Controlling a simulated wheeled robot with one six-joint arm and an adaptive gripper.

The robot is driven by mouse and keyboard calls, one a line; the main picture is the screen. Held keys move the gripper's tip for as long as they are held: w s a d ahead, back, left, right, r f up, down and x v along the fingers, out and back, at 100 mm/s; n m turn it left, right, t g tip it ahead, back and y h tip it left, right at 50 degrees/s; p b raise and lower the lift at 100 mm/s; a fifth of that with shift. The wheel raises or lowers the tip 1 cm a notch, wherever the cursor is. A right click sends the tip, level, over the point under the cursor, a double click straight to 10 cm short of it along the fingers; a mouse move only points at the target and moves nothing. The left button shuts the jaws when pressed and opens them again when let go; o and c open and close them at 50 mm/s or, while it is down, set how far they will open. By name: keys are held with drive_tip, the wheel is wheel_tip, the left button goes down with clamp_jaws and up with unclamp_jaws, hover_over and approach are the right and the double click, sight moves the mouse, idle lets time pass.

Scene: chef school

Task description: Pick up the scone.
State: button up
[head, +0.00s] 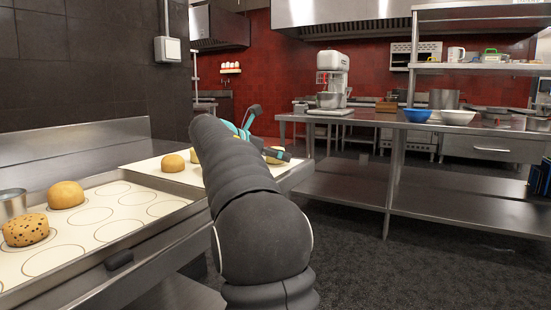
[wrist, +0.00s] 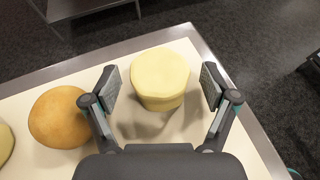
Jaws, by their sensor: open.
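A thick, pale yellow round with a flat top, which looks like the scone (wrist: 160,72), stands on a pale sheet in the wrist view. My gripper (wrist: 160,84) is open, with one finger on each side of it and a visible gap at both sides. Neither finger appears to touch it. In the head view my gripper, dark with teal parts, is over the far end of the counter, and my own arm hides much of it and of the sheet there.
A smooth golden bun (wrist: 58,117) sits close outside the left finger. The pale sheet ends at a metal rim (wrist: 222,62) on the right. In the head view, a nearer tray (head: 130,226) holds a speckled bun (head: 26,230) and a plain bun (head: 66,194). A steel table (head: 440,123) stands beyond.

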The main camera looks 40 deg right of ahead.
drive_tip(key=shift+d, duration=0.15)
drive_tip(key=shift+c, duration=0.2)
drive_tip(key=c, duration=1.2)
